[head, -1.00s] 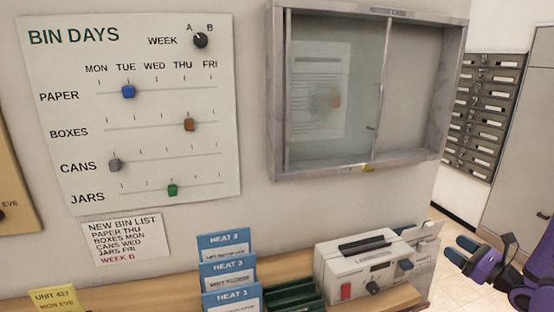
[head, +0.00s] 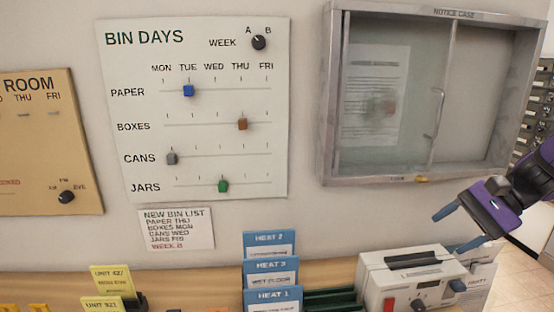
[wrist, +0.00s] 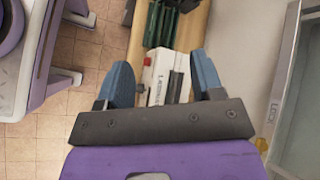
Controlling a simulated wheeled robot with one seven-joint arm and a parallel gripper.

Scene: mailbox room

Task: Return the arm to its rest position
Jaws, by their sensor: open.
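My gripper (head: 447,232) is at the right of the head view, its two blue fingers spread apart and empty. It hangs in front of and above a white machine (head: 374,289) on the shelf, below the notice case. In the wrist view the open fingers (wrist: 162,75) stand either side of that machine (wrist: 153,77) with nothing between them. My purple arm comes in from the right edge; its upper part is out of the picture.
The bin days board (head: 196,185) and notice case (head: 335,110) are on the wall. Blue cards (head: 271,268) and yellow unit cards (head: 110,280) stand along the wooden shelf (head: 200,278).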

